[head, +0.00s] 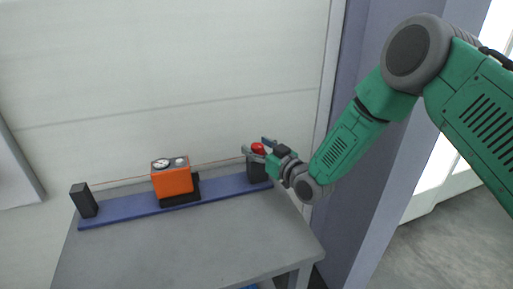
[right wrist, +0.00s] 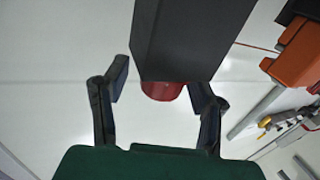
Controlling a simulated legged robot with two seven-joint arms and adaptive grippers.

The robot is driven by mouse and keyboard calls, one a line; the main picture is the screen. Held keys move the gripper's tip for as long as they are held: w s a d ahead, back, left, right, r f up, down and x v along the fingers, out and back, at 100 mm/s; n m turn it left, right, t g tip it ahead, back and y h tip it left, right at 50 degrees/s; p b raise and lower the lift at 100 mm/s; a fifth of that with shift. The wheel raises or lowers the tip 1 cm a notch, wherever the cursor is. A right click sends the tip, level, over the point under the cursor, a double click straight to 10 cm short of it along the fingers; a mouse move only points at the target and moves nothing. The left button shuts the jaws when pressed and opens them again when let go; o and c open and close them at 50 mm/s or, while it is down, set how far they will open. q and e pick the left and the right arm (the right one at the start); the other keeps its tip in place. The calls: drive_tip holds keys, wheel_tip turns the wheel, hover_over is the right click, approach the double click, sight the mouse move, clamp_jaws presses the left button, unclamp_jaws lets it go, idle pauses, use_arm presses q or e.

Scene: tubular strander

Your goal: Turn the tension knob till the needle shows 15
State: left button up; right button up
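A red knob (head: 258,148) sits on top of a dark block (head: 257,170) at the right end of the blue rail. My right gripper (head: 257,149) is at the knob, with its fingers spread on either side. In the right wrist view the red knob (right wrist: 162,90) shows between the open fingers, with a clear gap to the left finger; the right finger is closer, and contact there is unclear. An orange box (head: 172,182) bears a round white dial (head: 161,164) and a small grey round part (head: 180,161). The needle's reading is too small to tell. My left gripper is out of view.
The blue rail (head: 140,210) runs along the back of the grey table (head: 200,243). A small black block (head: 84,200) stands at its left end. The front of the table is clear. A pale wall stands close behind, and a purple-grey post (head: 372,170) rises at the right.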

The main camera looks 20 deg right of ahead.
drive_tip(key=shift+s+f, duration=0.1)
drive_tip(key=shift+s+d, duration=0.2)
drive_tip(key=shift+s, duration=0.1)
drive_tip(key=v, duration=1.1)
drive_tip(key=shift+f, duration=0.1)
